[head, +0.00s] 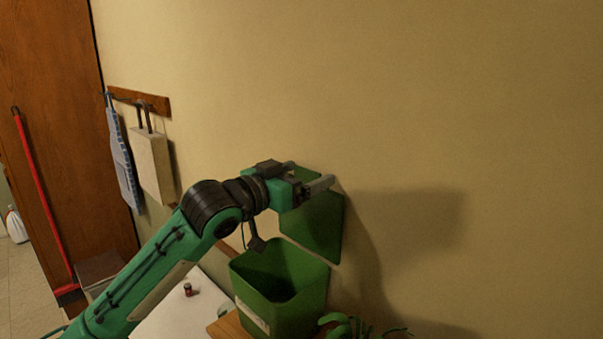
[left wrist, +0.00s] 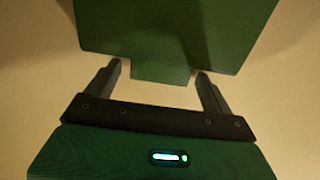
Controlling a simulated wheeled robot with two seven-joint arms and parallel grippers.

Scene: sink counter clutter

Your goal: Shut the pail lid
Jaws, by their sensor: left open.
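The green pail (head: 262,314) stands near the wall with its top open and a pale label on its front. Its green lid (head: 318,228) stands raised behind the opening, close to the wall. My left gripper (head: 318,184) is at the lid's upper part, with its fingers apart. In the left wrist view the lid (left wrist: 185,30) fills the top, and its narrower tab reaches down between the open fingers of my left gripper (left wrist: 159,72). I cannot tell whether the fingers touch it. My arm hides some of the lid's left side. My right gripper is not in view.
A small red jar (head: 190,290) is on the white surface (head: 170,318) left of the pail. Green curved shapes (head: 345,326) are at the pail's lower right. A bag (head: 153,165) and a blue cloth (head: 122,150) hang on a wall rack. The wall is close behind the lid.

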